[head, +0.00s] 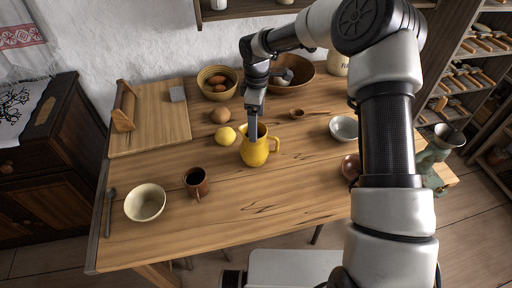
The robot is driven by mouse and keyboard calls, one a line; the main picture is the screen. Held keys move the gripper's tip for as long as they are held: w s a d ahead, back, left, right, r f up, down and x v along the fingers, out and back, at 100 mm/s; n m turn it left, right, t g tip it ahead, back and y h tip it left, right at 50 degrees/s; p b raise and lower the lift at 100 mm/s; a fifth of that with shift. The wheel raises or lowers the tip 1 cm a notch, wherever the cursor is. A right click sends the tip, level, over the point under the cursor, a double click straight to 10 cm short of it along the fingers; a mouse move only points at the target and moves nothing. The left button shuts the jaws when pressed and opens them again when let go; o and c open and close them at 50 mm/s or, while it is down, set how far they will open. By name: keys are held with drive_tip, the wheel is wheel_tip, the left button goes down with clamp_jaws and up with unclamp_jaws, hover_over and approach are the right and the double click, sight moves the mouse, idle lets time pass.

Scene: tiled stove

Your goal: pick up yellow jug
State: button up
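The yellow jug (256,152) stands upright on the wooden table, near its middle, with its handle to the right. My gripper (252,130) points down at the jug's mouth, and its lower end overlaps the jug's left rim. I cannot tell if a finger is inside the jug or if the fingers touch its wall. The fingertips are too small and partly hidden to show whether they are open or shut.
A lemon (225,136) lies just left of the jug, and a brown mug (196,182) stands to the front left. A cream bowl (145,202), a pale bowl (343,129) and a wooden spoon (299,113) are around.

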sight(259, 146)
wheel_tip(259, 146, down, 7)
drive_tip(key=shift+w+a+f, duration=0.15)
drive_tip(key=shift+w, duration=0.3)
drive_tip(key=shift+c, duration=0.5)
drive_tip(key=c, duration=1.8)
drive_tip(key=shift+c, duration=1)
drive_tip(key=shift+r, duration=0.2)
